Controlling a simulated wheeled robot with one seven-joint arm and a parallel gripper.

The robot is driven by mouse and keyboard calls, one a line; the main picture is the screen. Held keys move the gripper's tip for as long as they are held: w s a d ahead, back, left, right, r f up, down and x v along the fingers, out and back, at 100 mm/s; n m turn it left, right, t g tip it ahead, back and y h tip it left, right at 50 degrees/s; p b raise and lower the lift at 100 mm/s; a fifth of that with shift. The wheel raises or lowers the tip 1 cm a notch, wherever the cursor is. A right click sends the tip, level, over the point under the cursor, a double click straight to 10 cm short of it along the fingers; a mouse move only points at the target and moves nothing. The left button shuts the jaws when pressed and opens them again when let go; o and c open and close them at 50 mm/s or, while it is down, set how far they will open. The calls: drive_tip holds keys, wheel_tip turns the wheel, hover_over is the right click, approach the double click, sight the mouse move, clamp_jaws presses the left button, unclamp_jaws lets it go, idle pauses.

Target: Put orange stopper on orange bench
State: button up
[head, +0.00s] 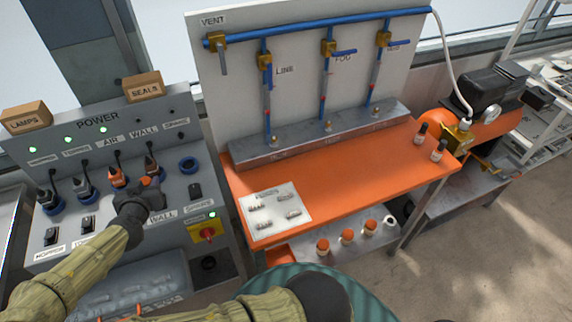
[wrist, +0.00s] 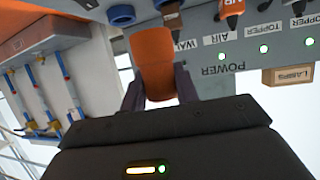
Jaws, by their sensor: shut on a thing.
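My gripper (head: 150,188) is at the grey power panel in the head view, in front of its row of plugs. In the wrist view my gripper (wrist: 158,95) is shut on an orange stopper (wrist: 153,68), a rounded orange piece between the two fingers. The lower end of the stopper is hidden by the gripper. The orange bench (head: 335,165) stands right of the panel. A white sheet (head: 272,228) with small metal parts lies on its near left corner, and two small dark bottles (head: 430,142) stand at its right end.
The grey power panel (head: 170,125) carries plugs, switches and a red knob (head: 208,233). A grey block (head: 300,140) with blue pipes runs along the bench's back. Orange-capped bottles (head: 347,237) stand on a shelf below. The middle of the bench top is clear.

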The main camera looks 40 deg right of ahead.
drive_tip(key=shift+d, duration=0.15)
drive_tip(key=s+d+f+m+g+h+b, duration=0.1)
drive_tip(key=s+d+m+g+h, duration=0.1)
drive_tip(key=d, duration=1.1)
drive_tip(key=s+d+f+m+g+h+b, duration=0.1)
drive_tip(key=s+d+m+g+h+b, duration=0.1)
drive_tip(key=d, duration=1.2)
drive_tip(key=shift+s+f+m+h+b, duration=0.3)
drive_tip(key=shift+s+f+m+h, duration=0.15)
drive_tip(key=shift+m, duration=0.35)
drive_tip(key=shift+r, duration=0.1)
drive_tip(key=shift+f, duration=2.9)
drive_tip(key=shift+f+p, duration=0.55)
drive_tip(key=shift+f, duration=1.55)
